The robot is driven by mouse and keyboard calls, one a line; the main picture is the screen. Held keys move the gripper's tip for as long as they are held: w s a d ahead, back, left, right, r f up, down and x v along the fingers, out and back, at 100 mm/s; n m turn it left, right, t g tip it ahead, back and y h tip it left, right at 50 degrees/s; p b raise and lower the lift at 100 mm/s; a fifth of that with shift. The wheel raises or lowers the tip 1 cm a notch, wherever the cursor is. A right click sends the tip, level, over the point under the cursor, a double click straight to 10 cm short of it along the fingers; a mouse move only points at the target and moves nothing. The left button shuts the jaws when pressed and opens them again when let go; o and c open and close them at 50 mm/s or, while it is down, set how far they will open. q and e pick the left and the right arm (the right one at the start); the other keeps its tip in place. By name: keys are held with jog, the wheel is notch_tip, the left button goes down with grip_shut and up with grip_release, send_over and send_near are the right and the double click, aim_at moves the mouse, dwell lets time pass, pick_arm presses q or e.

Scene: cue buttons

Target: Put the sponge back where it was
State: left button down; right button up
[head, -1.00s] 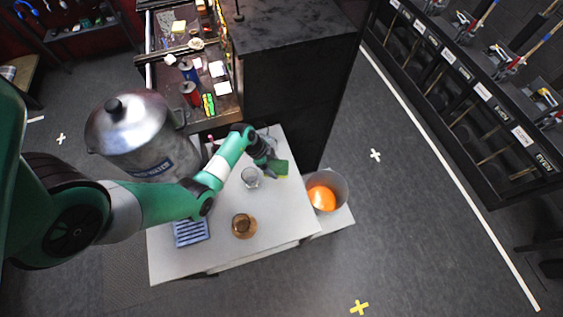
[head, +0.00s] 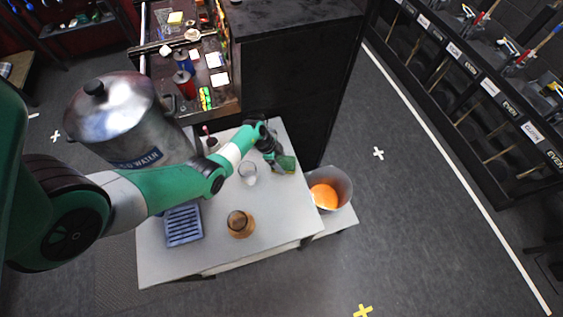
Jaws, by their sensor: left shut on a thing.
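The sponge (head: 286,164) is a green block at the right back part of the white table (head: 285,215). My left gripper (head: 276,160) reaches in from the left and is shut on the sponge. I cannot tell whether the sponge touches the table top or is held just above it. My right gripper is not in view.
A clear glass (head: 248,173) stands just left of the sponge, and a brown glass vessel (head: 240,224) nearer the front. A blue slotted tray (head: 184,225) lies at the left. A bucket with orange inside (head: 328,190) stands right of the table. A large metal water pot (head: 125,115) is behind my arm.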

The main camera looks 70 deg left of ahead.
pick_arm(q)
grip_release()
jog(key=shift+f, duration=0.1)
jog(key=p+v, duration=0.7)
jog(key=v, duration=0.5)
